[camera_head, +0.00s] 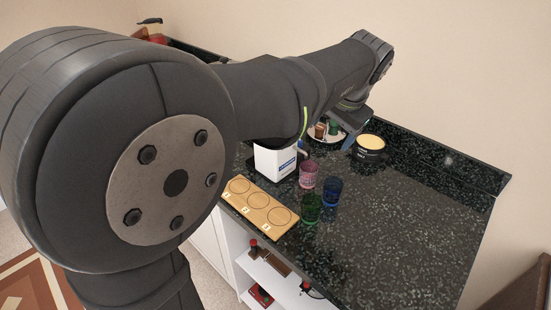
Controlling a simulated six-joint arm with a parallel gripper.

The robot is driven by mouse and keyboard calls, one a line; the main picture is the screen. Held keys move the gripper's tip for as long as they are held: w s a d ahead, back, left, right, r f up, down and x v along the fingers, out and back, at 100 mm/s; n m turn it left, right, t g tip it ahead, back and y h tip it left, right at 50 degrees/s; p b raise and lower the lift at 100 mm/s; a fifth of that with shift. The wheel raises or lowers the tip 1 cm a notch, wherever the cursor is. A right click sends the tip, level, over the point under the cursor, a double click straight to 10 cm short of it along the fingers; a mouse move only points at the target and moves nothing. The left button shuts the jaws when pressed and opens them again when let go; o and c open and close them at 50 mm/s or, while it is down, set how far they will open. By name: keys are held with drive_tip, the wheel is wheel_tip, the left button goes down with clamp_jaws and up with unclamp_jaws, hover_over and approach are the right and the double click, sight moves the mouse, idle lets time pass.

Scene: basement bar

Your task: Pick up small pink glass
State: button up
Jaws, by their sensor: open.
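The small pink glass (308,175) stands upright on the dark speckled counter, beside a white container. A blue glass (332,191) stands just to its right and a green glass (311,208) stands in front of it. My gripper (353,124) is open, over the back of the counter, behind and to the right of the pink glass. It is well apart from the glass, and my arm partly hides it.
A wooden board (241,200) with three numbered circles lies at the counter's front left edge. The white container (273,160) stands behind it. A black pot with a yellow top (370,150) and a plate of small items (326,136) are at the back. The counter's right side is clear.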

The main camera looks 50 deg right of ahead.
drive_tip(key=w+a+f+n+g+h, duration=0.1)
drive_tip(key=w+f+n+g+h, duration=0.1)
drive_tip(key=w+f+n, duration=0.35)
approach(309, 167)
drive_tip(key=f, duration=0.2)
drive_tip(key=shift+m, duration=0.35)
drive_tip(key=shift+s+x, duration=0.2)
drive_tip(key=shift+x, duration=1.2)
drive_tip(key=shift+s+x, duration=0.25)
drive_tip(key=shift+x, duration=1.2)
drive_tip(key=shift+w+a+f, duration=0.1)
drive_tip(key=shift+a, duration=0.05)
drive_tip(key=c, duration=1.2)
